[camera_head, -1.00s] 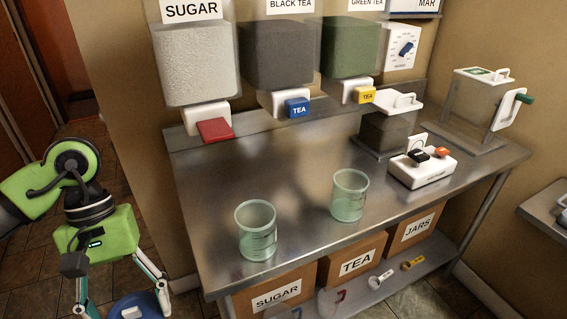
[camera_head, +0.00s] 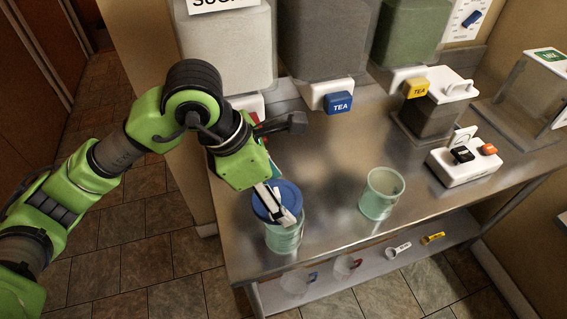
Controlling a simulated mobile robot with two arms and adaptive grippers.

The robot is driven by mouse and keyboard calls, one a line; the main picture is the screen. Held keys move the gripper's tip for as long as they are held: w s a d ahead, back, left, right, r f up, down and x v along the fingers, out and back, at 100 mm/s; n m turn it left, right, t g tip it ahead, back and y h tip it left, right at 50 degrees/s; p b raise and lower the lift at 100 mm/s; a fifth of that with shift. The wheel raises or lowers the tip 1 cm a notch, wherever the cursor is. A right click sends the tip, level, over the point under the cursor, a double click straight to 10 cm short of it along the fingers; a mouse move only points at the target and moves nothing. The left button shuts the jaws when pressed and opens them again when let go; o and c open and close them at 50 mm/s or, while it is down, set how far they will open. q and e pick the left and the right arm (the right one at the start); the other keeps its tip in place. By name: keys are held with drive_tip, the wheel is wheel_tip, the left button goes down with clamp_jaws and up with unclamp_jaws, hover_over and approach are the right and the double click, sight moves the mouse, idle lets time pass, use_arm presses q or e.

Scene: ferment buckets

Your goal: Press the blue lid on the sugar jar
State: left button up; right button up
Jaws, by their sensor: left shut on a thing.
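The blue lid (camera_head: 265,198) is at the mouth of the left glass jar (camera_head: 285,239), which stands near the front edge of the metal table. My left gripper (camera_head: 280,207) is shut on the blue lid from above, its fingers reaching down over it. The lid looks roughly level and covers the jar's mouth; I cannot tell whether it is seated or just above the rim. My right gripper is not in view.
A second, open glass jar (camera_head: 381,195) stands to the right. Dispensers line the back, with a blue TEA lever (camera_head: 339,102) and a yellow lever (camera_head: 416,88). A white switch box (camera_head: 466,164) is farther right. The table's middle is clear.

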sight(283, 202)
use_arm(q)
drive_tip(key=shift+w+d+r+n, duration=0.4)
drive_tip(key=shift+d+r+n, duration=0.15)
drive_tip(key=shift+n, duration=0.15)
drive_tip(key=shift+f+b, duration=0.3)
drive_tip(key=shift+f, duration=0.7)
wheel_tip(283, 202, down, 4)
drive_tip(key=shift+r+b, duration=0.25)
drive_tip(key=shift+b, duration=0.9)
drive_tip(key=shift+f+b, duration=0.45)
drive_tip(key=shift+b, duration=0.1)
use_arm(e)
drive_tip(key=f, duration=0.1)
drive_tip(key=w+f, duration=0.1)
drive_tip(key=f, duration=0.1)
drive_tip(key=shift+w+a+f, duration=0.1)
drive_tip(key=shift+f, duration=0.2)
use_arm(q)
drive_tip(key=shift+b, duration=0.75)
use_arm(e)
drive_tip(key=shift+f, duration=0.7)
use_arm(q)
drive_tip(key=shift+f+b, duration=0.15)
drive_tip(key=shift+b, duration=0.75)
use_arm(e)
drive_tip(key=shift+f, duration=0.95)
